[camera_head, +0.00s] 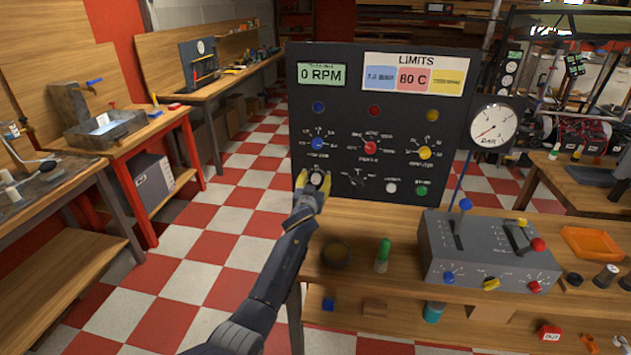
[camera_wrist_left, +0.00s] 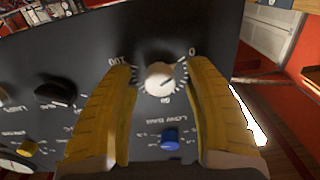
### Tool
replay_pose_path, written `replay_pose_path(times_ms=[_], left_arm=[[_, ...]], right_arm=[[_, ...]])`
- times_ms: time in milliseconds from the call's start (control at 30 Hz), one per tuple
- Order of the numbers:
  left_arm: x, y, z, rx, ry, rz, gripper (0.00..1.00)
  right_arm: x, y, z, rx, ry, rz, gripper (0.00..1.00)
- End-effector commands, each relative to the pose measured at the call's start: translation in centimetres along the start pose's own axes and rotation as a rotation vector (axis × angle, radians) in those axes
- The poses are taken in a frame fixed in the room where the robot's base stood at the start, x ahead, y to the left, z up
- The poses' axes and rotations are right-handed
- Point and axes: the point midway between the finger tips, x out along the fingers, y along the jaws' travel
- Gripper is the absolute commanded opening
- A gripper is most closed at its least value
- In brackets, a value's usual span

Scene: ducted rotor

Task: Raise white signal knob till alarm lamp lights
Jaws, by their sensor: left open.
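The white signal knob (camera_wrist_left: 160,78) sits on the dark panel (camera_head: 340,92), inside a scale marked 0 to 100. It also shows at the panel's lower left in the head view (camera_head: 317,178). My left gripper (camera_head: 315,183) is open, its yellow fingers one on each side of the knob; in the wrist view a narrow gap shows beside the knob (camera_wrist_left: 160,85). Blue (camera_head: 318,106), red (camera_head: 374,111) and yellow (camera_head: 432,115) lamps look dark; I cannot tell which is the alarm lamp. My right gripper is out of view.
A blue knob (camera_wrist_left: 170,138) labelled LOW BAR and a black knob (camera_wrist_left: 55,95) are near the fingers. Red (camera_head: 370,148) and yellow (camera_head: 424,153) knobs are farther right. A grey lever box (camera_head: 440,262) and a green-topped peg (camera_head: 383,250) stand on the bench.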

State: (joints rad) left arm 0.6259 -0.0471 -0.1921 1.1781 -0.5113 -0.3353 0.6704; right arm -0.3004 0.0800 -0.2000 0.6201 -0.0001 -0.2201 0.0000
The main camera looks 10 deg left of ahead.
Motion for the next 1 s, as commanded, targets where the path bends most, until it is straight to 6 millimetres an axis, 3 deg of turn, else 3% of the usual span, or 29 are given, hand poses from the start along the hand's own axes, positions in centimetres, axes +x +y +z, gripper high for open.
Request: replay_pose_path(times_ms=[267,733,1000], left_arm=[[0.03,0.0,0.0,0.0,0.0,0.0,0.54],[0.01,0.0,0.0,0.001,0.0,0.0,0.0],[0.02,-0.01,-0.03,0.014,0.0,0.0,0.0]], right_arm=[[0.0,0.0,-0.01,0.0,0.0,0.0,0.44],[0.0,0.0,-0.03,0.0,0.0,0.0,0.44],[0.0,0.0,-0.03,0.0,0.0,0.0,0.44]])
